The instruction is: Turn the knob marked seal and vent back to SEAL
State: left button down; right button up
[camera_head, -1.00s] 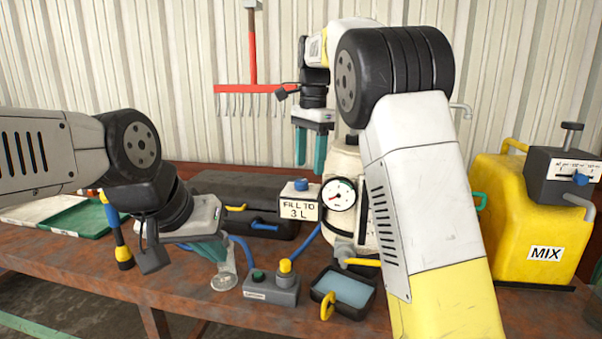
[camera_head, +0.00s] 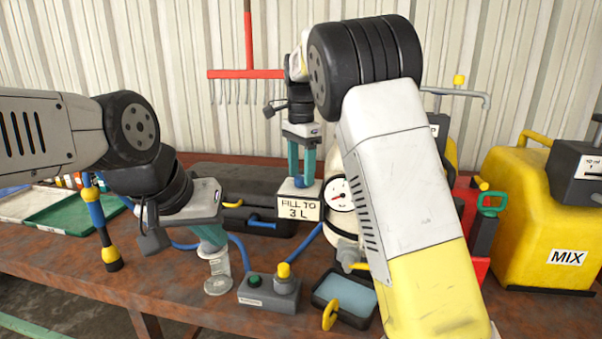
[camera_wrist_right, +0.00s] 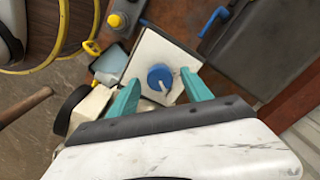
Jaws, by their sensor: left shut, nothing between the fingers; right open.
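A blue round knob (camera_wrist_right: 160,78) with a pale pointer sits on top of a white box (camera_wrist_right: 150,50) in the right wrist view. In the head view the box (camera_head: 299,208) carries a "FILL TO 3 L" label. No seal or vent lettering is readable. My right gripper (camera_head: 301,178) is open and points down at the box top. In the right wrist view its teal fingers (camera_wrist_right: 160,76) stand one on each side of the knob, with gaps. My left gripper (camera_head: 212,240) is shut and empty, at the clear beaker (camera_head: 217,272) on the left; I cannot tell whether they touch.
A round gauge (camera_head: 339,194) is right beside the box, partly behind my right arm. A grey button unit (camera_head: 262,297) and a black tray (camera_head: 322,302) stand in front. A black case (camera_head: 235,215) lies left of the box. A yellow "MIX" can (camera_head: 530,215) stands right.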

jog(key=shift+f, duration=0.4)
grip_shut()
jog(key=shift+n, duration=0.3)
jog(key=n, duration=0.6)
jog(key=shift+d+r, duration=0.1)
jog(key=n, duration=0.3)
jog(key=shift+n, duration=2.2)
